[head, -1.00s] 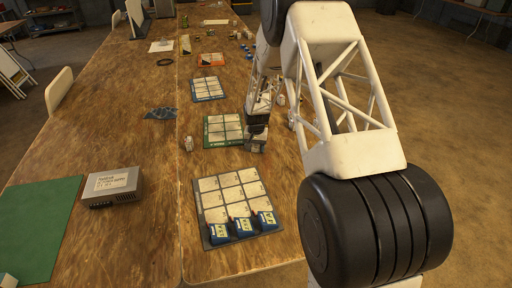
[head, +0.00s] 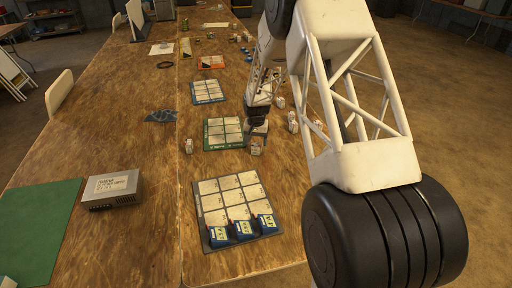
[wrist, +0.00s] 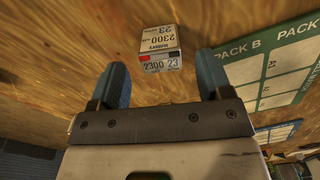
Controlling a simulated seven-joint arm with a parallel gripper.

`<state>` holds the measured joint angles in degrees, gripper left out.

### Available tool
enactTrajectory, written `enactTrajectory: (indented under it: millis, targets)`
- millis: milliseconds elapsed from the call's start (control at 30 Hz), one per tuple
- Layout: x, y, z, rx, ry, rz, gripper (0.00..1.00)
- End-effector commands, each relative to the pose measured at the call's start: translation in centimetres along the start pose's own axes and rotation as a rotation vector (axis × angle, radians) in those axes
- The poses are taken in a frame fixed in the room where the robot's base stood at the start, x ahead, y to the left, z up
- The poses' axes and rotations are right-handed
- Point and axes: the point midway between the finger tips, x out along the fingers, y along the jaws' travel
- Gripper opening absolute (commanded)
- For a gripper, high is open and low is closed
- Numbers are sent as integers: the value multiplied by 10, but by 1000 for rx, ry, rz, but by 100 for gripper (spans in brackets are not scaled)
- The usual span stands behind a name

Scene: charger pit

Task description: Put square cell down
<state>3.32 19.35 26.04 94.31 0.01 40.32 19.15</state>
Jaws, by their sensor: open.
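A small boxy cell (wrist: 160,45) with a white label reading 2300 and 23 sits on the bare wood in the wrist view. It lies ahead of and between my fingertips, touching neither. In the head view the cell (head: 256,149) is on the table just right of the green-edged PACK B board (head: 222,146). My gripper (head: 258,129) is above and slightly behind it. In the wrist view my gripper (wrist: 160,82) has its two blue fingers spread, with nothing between them. The PACK B board (wrist: 243,72) is at the right there, apart from the cell.
Several similar small cells stand nearby, one left of the board (head: 188,146) and others to its right (head: 292,117). A nearer board (head: 202,212) holds blue blocks (head: 243,230) along its front row. A grey box (head: 112,188) and green mat (head: 42,225) are at left.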

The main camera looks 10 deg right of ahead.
Motion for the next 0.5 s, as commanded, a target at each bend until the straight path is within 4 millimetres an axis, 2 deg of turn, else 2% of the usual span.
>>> enactTrajectory:
  millis: [100, 300, 500]
  targets:
    - [-22, 0, -1, 0, 3, -1, 72]
    - [-50, 0, 0, 0, 2, -1, 72]
    - [-65, 0, 0, 0, 1, 0, 72]
